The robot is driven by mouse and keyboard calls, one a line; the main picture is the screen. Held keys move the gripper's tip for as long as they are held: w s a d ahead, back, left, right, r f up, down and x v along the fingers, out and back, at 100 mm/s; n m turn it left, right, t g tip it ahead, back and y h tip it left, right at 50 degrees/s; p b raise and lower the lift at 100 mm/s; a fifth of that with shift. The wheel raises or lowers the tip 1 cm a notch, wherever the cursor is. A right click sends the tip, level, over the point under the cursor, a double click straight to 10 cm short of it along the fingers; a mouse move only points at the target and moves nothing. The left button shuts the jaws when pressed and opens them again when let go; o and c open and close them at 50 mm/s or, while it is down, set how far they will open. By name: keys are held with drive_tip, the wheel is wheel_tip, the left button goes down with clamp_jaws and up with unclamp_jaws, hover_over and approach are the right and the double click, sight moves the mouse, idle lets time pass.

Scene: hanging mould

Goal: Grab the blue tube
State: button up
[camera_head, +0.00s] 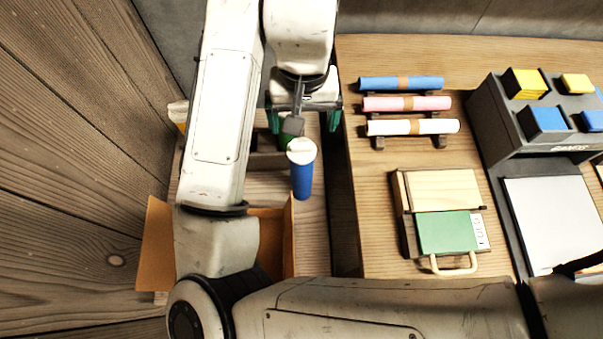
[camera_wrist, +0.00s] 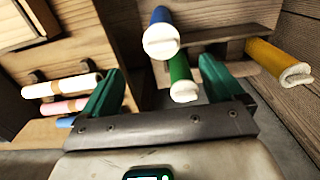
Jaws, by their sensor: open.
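The blue tube (camera_head: 301,180) has a white end and stands out below my gripper in the head view. In the wrist view the blue tube (camera_wrist: 161,17) shows at the top, just beyond the gap between the fingers. My gripper (camera_head: 304,117) has teal fingers, spread apart and empty. In the wrist view my gripper (camera_wrist: 163,70) has a green tube (camera_wrist: 181,70) with a white end between its finger lines, nearer than the blue one. I cannot tell whether the fingers touch any tube.
A yellow tube (camera_wrist: 270,57) sits to the right in the wrist view. Blue (camera_head: 380,83), pink (camera_head: 385,104) and white (camera_head: 390,127) rolls lie on a rack on the wooden table. An orange-brown open box (camera_head: 157,240) stands below left. A grey organiser (camera_head: 500,115) is at right.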

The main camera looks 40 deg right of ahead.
sight(302, 145)
wheel_tip(302, 145, down, 10)
drive_tip(key=shift+a+r+b, duration=0.1)
drive_tip(key=shift+r+b, duration=0.15)
drive_tip(key=shift+b, duration=0.05)
drive_tip(key=shift+c, duration=0.2)
clamp_jaws()
idle(0.8)
